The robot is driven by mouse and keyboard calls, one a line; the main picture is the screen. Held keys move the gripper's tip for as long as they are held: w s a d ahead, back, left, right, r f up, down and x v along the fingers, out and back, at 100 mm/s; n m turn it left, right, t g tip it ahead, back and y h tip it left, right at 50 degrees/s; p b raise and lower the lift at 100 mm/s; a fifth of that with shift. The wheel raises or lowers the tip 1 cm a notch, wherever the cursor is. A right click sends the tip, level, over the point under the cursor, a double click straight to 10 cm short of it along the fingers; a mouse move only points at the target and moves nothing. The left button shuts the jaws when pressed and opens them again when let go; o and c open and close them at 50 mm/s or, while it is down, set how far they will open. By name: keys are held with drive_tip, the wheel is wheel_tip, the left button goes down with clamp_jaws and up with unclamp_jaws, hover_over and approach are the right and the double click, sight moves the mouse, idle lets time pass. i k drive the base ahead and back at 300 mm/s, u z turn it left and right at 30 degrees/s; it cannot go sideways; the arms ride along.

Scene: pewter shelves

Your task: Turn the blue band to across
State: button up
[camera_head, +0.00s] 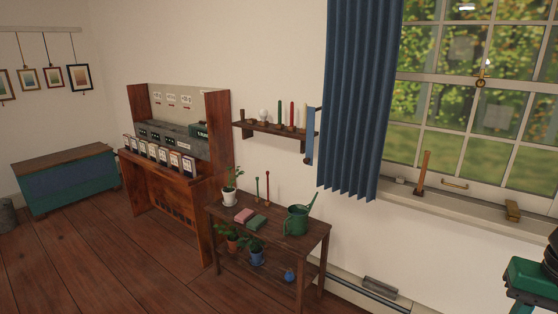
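A narrow blue strip (310,133), which looks like the blue band, stands upright beside the left edge of the blue curtain (350,100). It is at the right end of the small wall shelf (270,129), with a dark wooden bracket at its foot. Its long side runs up and down. How it is fixed is too small to tell. A green and black part (530,272) at the lower right edge may belong to my arm. My gripper's fingers are not in view.
A dark wooden table (318,233) with a green watering can (297,220), books and plants stands below the shelf. A wooden desk unit (215,130) and a blue-green chest (70,183) are left. The window sill (470,212) holds small items.

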sight(310, 116)
drive_tip(key=u, duration=0.55)
drive_tip(key=i, duration=1.25)
drive_tip(key=u, duration=0.5)
